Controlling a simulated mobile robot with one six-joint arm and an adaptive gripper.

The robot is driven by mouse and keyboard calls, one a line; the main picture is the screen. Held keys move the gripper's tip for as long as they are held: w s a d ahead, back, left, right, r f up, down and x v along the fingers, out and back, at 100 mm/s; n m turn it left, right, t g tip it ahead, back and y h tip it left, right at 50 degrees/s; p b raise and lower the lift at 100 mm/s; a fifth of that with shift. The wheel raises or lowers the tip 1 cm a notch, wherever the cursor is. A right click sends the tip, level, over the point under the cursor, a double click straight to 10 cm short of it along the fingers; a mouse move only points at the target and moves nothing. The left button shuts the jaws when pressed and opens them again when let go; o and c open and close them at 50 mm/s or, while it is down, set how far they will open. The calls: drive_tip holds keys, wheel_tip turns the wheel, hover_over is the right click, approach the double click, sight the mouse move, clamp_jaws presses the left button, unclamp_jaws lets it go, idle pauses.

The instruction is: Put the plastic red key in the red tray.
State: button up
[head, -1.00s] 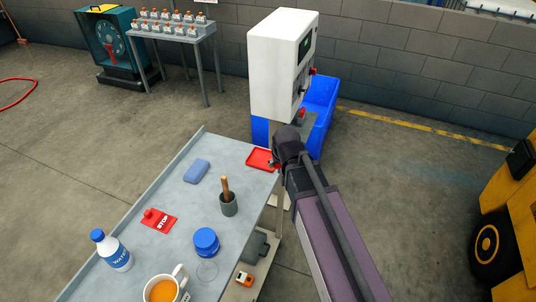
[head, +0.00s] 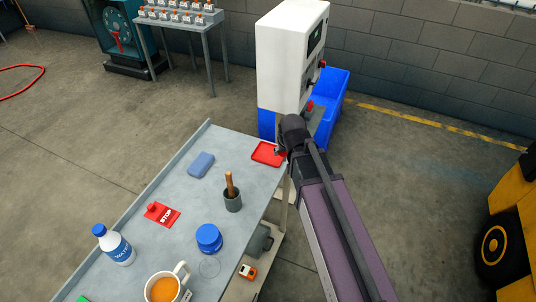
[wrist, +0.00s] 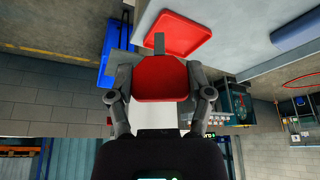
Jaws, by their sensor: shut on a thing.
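My gripper (wrist: 160,92) is shut on the plastic red key (wrist: 160,75). Its two fingers press on the sides of the wide red head, and the key's grey shaft points away from the gripper, toward the tray in the picture. The red tray (head: 268,153) lies flat at the far right corner of the table; it also shows in the wrist view (wrist: 182,30), just beyond the shaft. In the head view my gripper (head: 283,151) is at the tray's right edge, and the key is mostly hidden there. I cannot tell its height above the tray.
A white machine (head: 285,60) stands behind the tray.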

wheel_tip(320, 180, down, 8)
drive_tip(key=d+n+y+b, duration=0.1)
drive_tip(key=d+n+b, duration=0.1)
drive_tip(key=b, duration=0.5)
drive_tip(key=shift+w+r+n, duration=0.15)
drive_tip(key=shift+w+n, duration=0.25)
drive_tip(key=shift+w, duration=0.05)
drive_tip(key=b, duration=0.2)
approach(268, 151)
drive_tip(key=shift+w, duration=0.45)
drive_tip(key=shift+w+a, duration=0.2)
drive_tip(key=shift+w, duration=0.2)
drive_tip(key=shift+b+x, duration=0.55)
drive_tip(key=shift+x, duration=0.25)
drive_tip(key=shift+s+f+b, duration=0.15)
drive_tip(key=shift+f+b, duration=1)
drive_tip(key=shift+b, duration=0.05)
drive_tip(key=shift+f, duration=0.2)
